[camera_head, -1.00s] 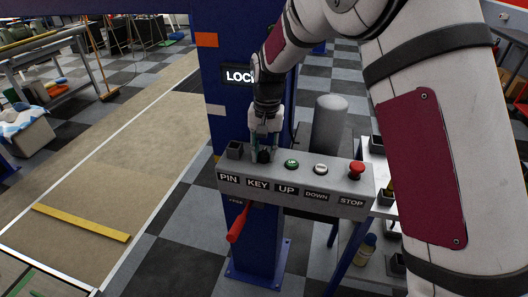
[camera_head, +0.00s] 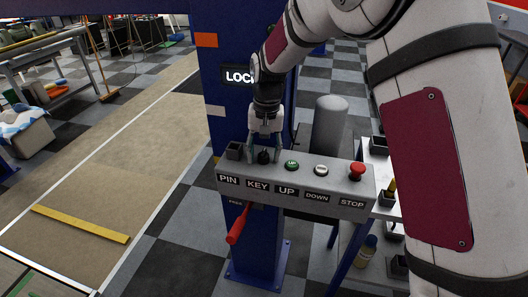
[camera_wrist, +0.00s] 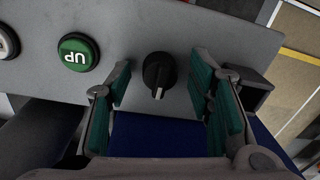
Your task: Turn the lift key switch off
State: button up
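The key switch is a black knob (camera_head: 263,156) on top of the grey control box (camera_head: 330,206), above the label KEY.
A green UP button (camera_head: 292,165), a white DOWN button (camera_head: 321,170) and a red STOP button (camera_head: 356,170) stand to the right. A dark square PIN holder (camera_head: 234,150) is close on the left. A red lever (camera_head: 238,225) hangs below the box, in front of the blue post (camera_head: 258,250).

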aim_at(265, 153)
jog(key=m+p, duration=0.2)
jog(key=m, duration=0.3)
jog(key=shift+s+r+m+p, duration=0.1)
jog(key=shift+s+m+p, duration=0.05)
jog(key=shift+m+p, duration=0.25)
jog(key=m+p, duration=0.2)
jog(key=m, duration=0.4)
jog(key=shift+t, duration=0.3)
notch_tip(265, 153, up, 14)
jog(key=f+b, duration=0.1)
jog(key=b, duration=0.1)
jog(key=s+d+r+n+t, duration=0.1)
jog(key=s+d+r+n, duration=0.4)
jog(key=s+d+r, duration=0.5)
jog(key=shift+s+d+r+t+y, duration=0.4)
jog(key=shift+s+d, duration=0.6)
jog(key=shift+s, duration=0.9)
